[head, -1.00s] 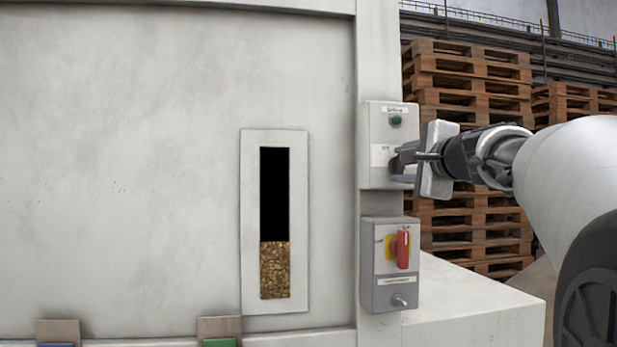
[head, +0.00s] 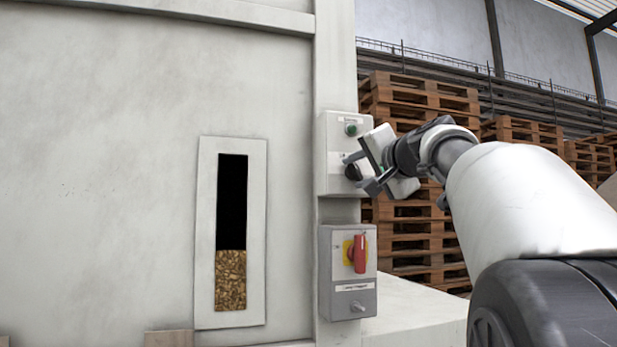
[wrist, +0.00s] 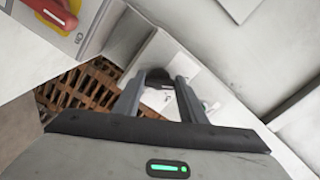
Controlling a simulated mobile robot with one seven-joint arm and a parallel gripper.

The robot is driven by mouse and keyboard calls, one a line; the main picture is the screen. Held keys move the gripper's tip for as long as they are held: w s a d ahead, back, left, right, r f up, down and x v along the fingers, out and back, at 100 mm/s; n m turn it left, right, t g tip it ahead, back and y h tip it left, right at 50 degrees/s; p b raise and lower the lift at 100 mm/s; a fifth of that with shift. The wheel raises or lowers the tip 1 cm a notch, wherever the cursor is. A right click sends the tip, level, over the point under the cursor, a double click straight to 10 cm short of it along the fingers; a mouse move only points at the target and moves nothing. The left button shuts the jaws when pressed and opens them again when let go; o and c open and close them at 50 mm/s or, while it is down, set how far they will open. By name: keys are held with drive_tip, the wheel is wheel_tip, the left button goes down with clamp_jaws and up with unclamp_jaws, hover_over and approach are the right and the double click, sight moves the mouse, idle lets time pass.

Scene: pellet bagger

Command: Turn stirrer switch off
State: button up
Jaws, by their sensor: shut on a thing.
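The upper grey switch box (head: 333,150) is fixed to the machine's right post, with a label and a green button (head: 351,129) at its top. Below the button is a dark rotary knob (head: 352,171), the switch on this box; the label's text is too small to read surely. My gripper (head: 361,178) reaches in from the right and is shut on the knob, tilted in the head view. In the wrist view the dark knob (wrist: 158,76) sits between the two fingers of my gripper (wrist: 160,88). The fingers partly hide the knob, so its pointing direction cannot be told.
Pallet stacks (head: 422,225) stand behind my arm. A pale ledge (head: 412,312) juts out below.

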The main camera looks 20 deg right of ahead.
idle(0.5)
drive_tip(key=o, duration=1.1)
drive_tip(key=shift+c, duration=0.2)
drive_tip(key=shift+s, duration=0.1)
